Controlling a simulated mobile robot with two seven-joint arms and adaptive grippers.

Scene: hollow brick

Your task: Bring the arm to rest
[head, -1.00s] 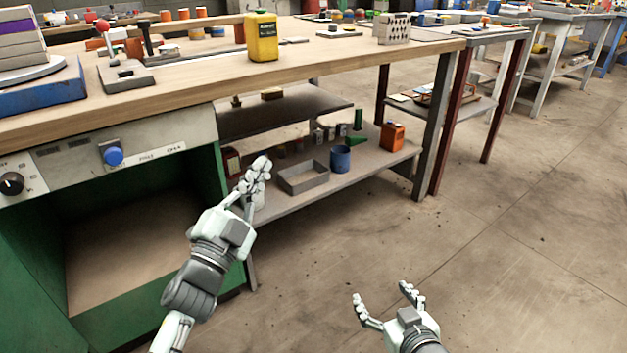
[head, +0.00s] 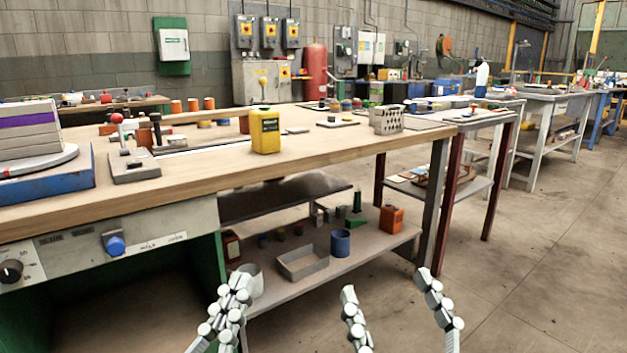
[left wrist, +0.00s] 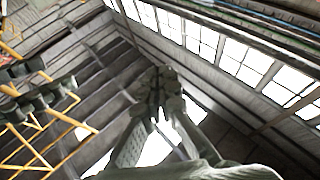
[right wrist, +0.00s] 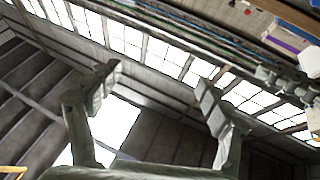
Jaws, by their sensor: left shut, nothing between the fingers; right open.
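My left gripper (head: 240,282) is at the bottom of the head view, in front of the bench's lower shelf. Its fingers are together with nothing between them; they also meet in the left wrist view (left wrist: 160,85). My right gripper (head: 387,284) is at the bottom centre, in front of the bench over the floor. Its two fingers are spread wide and empty, as the right wrist view (right wrist: 158,85) also shows. Both grippers point up, with the roof behind them in the wrist views. A grey hollow brick (head: 387,121) with holes stands on the bench, far from both grippers.
The wooden workbench (head: 200,176) spans the left and middle, bearing a yellow canister (head: 265,131) and a blue-based stack (head: 45,190). Its lower shelf holds a grey tray (head: 303,262), a blue cup (head: 340,242) and an orange box (head: 391,219). Open floor (head: 540,270) lies to the right.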

